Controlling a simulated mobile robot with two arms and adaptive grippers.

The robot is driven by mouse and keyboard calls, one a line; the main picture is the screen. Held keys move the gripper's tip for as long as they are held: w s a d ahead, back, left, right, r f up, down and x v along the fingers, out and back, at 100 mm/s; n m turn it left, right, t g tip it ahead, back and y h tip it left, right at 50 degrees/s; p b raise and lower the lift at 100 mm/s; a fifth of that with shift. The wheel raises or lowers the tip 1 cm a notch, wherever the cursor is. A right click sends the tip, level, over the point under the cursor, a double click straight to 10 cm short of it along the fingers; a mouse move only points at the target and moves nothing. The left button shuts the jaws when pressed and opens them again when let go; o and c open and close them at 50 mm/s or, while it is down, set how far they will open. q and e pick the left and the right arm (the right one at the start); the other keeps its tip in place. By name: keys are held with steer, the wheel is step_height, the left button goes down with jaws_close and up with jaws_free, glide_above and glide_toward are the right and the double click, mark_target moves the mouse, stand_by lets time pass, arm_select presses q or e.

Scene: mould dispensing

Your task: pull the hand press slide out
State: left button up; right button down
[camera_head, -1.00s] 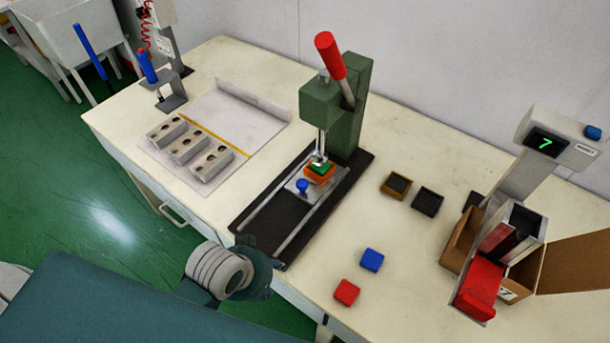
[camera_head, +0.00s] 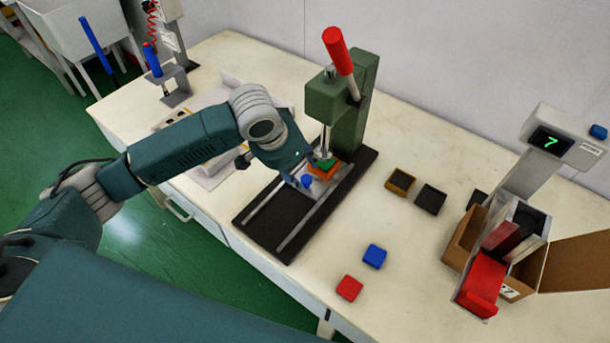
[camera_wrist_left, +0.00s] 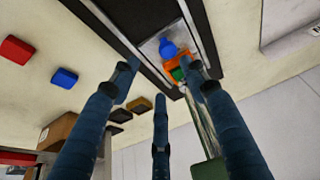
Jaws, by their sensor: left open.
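The green hand press (camera_head: 345,105) with its red lever (camera_head: 338,50) stands on a black base with two rails (camera_head: 290,225). Its slide plate (camera_head: 330,187) is under the press head and carries a blue knob (camera_head: 306,181) at its front. An orange mould with a green top (camera_head: 322,168) sits on the slide; it also shows in the left wrist view (camera_wrist_left: 178,62). My left gripper (camera_head: 301,174) is open, close by the blue knob. In the left wrist view the knob (camera_wrist_left: 168,48) lies beyond the spread fingers, with none visibly closed on it. My right gripper is not in view.
Red (camera_head: 349,288) and blue (camera_head: 374,256) blocks lie right of the rails, with two dark-topped moulds (camera_head: 400,181) behind them. The rails in front of the slide are clear.

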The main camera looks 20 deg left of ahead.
mark_target(306, 178)
arm_select(q)
steer(key=x, duration=0.6)
steer(key=w+a+p+x, duration=0.1)
steer(key=x, duration=0.3)
steer(key=shift+a+r, duration=0.1)
jaws_close()
